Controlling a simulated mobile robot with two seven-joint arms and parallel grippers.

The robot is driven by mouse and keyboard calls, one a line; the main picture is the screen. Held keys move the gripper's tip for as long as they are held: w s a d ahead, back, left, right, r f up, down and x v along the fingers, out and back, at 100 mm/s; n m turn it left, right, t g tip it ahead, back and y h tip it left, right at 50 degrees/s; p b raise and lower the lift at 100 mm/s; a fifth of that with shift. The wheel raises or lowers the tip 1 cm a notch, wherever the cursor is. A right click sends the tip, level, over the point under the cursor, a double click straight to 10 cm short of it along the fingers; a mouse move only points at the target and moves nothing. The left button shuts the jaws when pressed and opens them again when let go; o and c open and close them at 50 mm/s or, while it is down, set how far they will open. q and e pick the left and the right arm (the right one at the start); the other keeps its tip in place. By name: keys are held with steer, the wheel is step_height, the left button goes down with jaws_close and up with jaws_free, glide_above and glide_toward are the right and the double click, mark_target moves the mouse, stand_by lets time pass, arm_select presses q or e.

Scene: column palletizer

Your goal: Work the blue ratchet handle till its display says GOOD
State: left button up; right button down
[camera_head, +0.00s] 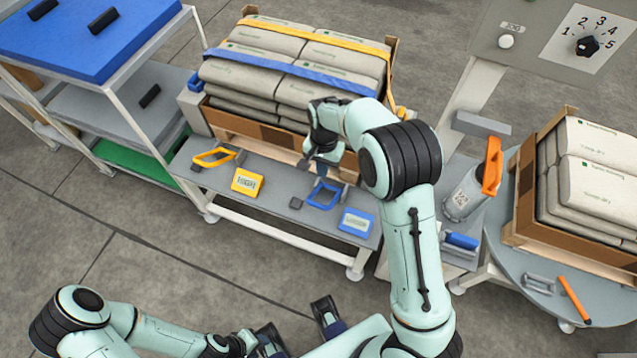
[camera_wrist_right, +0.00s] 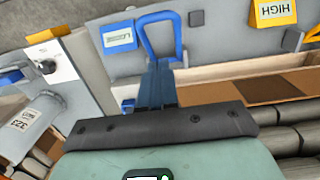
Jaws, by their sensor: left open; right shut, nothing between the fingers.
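The blue ratchet handle (camera_head: 322,195) is a blue loop on the grey table's front part, and it also shows in the right wrist view (camera_wrist_right: 146,42). Its blue display (camera_head: 357,222) stands beside it. In the right wrist view the display (camera_wrist_right: 118,36) appears to read LOOSE. My right gripper (camera_head: 321,172) is shut and empty, just behind the handle. In the right wrist view its fingertips (camera_wrist_right: 160,66) overlap the open end of the loop; I cannot tell whether they touch it. My left gripper (camera_head: 298,330) is open and empty, low in front of the table.
A yellow handle (camera_head: 213,157) and yellow display (camera_head: 247,181), reading HIGH in the wrist view, are to the left. Strapped sacks (camera_head: 245,75) stand behind on a pallet. A dial panel (camera_head: 585,45) is upper right, above an orange-handled device (camera_head: 470,190).

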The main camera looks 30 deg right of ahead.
steer(key=shift+w+d+r+y, duration=0.15)
steer(key=shift+d+r, duration=0.25)
steer(key=shift+r, duration=0.1)
steer(key=shift+w+d+r+y, duration=0.15)
steer(key=shift+d+r, duration=0.2)
steer(key=shift+r, duration=0.1)
steer(key=s+a+f, duration=0.1)
steer(key=f, duration=0.5)
steer(key=s+a+f+b, duration=0.1)
steer(key=a+f, duration=0.1)
steer(key=f, duration=0.4)
steer(key=shift+s+a+f, duration=0.15)
steer(key=shift+s+f, duration=0.15)
steer(key=shift+s, duration=0.05)
steer(key=shift+f, duration=0.1)
